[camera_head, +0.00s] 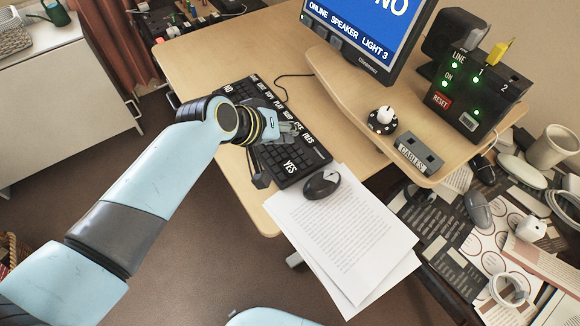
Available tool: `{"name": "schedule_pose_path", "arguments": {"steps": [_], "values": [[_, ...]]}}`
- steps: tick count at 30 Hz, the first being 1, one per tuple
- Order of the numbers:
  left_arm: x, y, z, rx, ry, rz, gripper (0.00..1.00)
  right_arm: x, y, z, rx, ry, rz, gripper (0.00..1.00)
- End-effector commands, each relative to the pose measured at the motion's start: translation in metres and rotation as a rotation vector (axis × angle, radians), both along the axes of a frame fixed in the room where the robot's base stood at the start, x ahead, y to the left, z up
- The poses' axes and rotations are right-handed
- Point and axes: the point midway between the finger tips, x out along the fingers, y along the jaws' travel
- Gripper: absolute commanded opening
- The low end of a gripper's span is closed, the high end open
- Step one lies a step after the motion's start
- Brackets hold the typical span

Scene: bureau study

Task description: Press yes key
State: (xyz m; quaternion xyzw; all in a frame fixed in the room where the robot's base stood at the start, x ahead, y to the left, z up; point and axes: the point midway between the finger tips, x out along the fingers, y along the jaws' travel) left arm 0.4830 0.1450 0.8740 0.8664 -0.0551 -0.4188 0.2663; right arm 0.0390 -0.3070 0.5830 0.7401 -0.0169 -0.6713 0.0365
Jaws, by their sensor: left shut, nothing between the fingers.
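The YES key (291,166) is a black key with white lettering near the front end of the black keyboard (309,158). The keyboard lies on the wooden desk. My left gripper (261,181) reaches in from the left and hides part of the keyboard. My right gripper is out of view.
A black mouse (321,185) and white printed sheets (345,235) lie by the keyboard's front end. A monitor (365,35) stands behind, with a black box (476,92) with green lights at right. A cluttered lower surface lies at the right.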

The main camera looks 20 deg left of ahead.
Motion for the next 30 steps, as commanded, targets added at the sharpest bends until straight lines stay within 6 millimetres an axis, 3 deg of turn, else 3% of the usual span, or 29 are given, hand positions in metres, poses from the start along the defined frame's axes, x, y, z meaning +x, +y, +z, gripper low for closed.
{"name": "schedule_pose_path", "arguments": {"steps": [13,20,30], "values": [[-0.001,0.000,-0.062,0.000,0.002,0.001,0.00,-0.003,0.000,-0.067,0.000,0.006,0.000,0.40],[0.000,0.000,-0.079,0.001,0.000,0.000,0.00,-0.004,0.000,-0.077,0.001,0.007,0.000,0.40],[0.000,0.000,-0.079,0.001,0.000,-0.001,0.00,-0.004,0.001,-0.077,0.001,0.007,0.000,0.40]]}}
